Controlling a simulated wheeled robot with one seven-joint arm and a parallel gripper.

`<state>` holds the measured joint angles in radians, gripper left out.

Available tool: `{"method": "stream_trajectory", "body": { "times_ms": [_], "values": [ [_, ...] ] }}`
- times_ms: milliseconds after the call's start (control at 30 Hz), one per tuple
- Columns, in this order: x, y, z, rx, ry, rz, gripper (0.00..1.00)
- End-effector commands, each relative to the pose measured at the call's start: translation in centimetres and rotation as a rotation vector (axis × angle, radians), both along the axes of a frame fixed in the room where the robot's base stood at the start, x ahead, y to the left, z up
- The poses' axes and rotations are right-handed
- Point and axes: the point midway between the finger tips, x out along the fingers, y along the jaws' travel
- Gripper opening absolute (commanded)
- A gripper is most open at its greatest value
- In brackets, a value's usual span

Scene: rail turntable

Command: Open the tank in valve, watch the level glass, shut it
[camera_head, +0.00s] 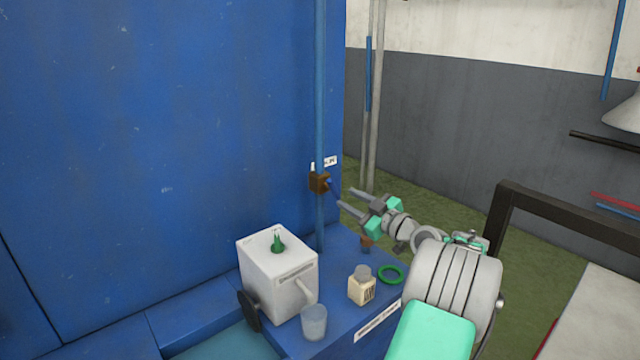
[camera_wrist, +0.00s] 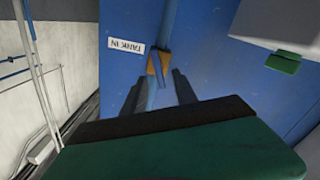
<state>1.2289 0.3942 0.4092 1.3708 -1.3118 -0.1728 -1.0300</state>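The tank in valve is a small brown body (camera_head: 319,182) on a vertical blue pipe (camera_head: 320,90) at the right edge of the blue wall. A short blue lever (camera_head: 333,187) sticks out from it towards my gripper. In the wrist view the valve body (camera_wrist: 159,64) lies beyond the fingertips, beside an upside-down "TANK IN" label (camera_wrist: 127,46). My gripper (camera_head: 346,199) is open, its two fingers pointing at the valve. In the wrist view the lever runs between the fingers; I see no contact. I cannot make out a level glass with certainty.
Below stands a white box (camera_head: 277,275) with a green knob and black handwheel (camera_head: 248,309). A clear cup (camera_head: 314,322), a small labelled bottle (camera_head: 362,287) and a green ring (camera_head: 391,275) sit on the blue ledge. A dark rail (camera_head: 560,210) stands at right.

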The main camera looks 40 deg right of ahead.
Motion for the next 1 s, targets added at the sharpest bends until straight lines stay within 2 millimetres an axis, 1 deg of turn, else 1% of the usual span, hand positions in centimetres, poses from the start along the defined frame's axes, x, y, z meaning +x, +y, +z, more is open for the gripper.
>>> {"method": "stream_trajectory", "body": {
  "times_ms": [67,167,400,533,633,833,1000],
  "values": [
    [-0.1,-0.2,0.1,-0.006,-0.004,-0.005,0.34],
    [0.8,-0.2,0.2,-0.006,-0.003,-0.005,0.34],
    [5.5,0.1,0.3,-0.005,-0.003,-0.003,0.34],
    [7.2,0.1,0.2,-0.006,-0.002,-0.004,0.34],
    [7.7,0.1,0.1,-0.005,-0.002,-0.004,0.34],
    [7.7,0.1,0.0,-0.005,-0.002,-0.004,0.34],
    [7.7,0.2,0.0,-0.005,-0.002,-0.004,0.20]
  ]
}}
